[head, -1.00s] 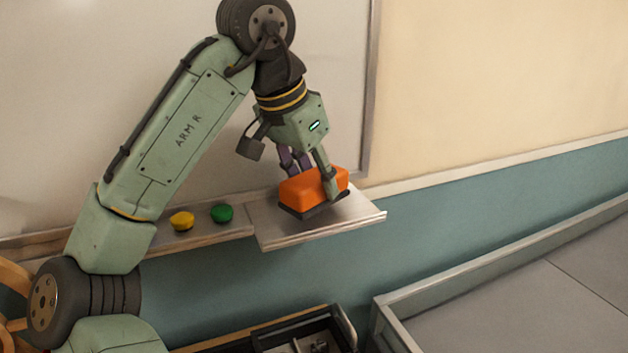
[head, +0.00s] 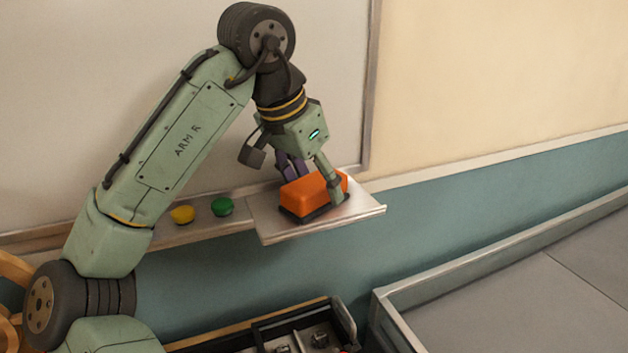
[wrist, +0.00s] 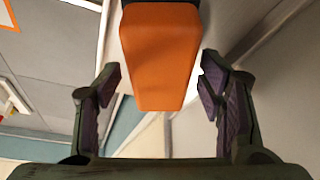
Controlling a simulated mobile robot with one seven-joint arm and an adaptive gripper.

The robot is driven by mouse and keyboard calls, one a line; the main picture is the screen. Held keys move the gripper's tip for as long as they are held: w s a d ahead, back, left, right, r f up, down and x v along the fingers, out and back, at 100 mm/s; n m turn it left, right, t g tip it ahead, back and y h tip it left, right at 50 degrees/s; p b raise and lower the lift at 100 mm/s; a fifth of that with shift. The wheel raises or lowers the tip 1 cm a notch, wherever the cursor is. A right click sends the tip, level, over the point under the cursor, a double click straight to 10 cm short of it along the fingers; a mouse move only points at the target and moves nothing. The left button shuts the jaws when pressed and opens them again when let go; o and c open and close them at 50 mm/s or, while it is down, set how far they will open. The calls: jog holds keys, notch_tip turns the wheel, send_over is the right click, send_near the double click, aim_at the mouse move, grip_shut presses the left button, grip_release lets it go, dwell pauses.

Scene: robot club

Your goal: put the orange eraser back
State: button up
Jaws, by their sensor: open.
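The orange eraser (head: 312,192) with a dark base rests on the metal ledge (head: 275,231) under the whiteboard. My gripper (head: 312,186) is just above and around it in the head view, and part of the eraser is hidden behind a finger. In the wrist view the orange eraser (wrist: 160,55) lies between the two fingers of my gripper (wrist: 161,95). Gaps show on both sides, so the fingers are open and apart from it.
A yellow magnet (head: 182,215) and a green magnet (head: 222,206) sit on the narrow tray left of the ledge. Below is a dark open box (head: 262,330) with small parts. A walled grey table (head: 520,290) is at the lower right.

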jog(key=b+v, duration=0.1)
jog(key=v, duration=1.1)
jog(key=shift+r, duration=0.1)
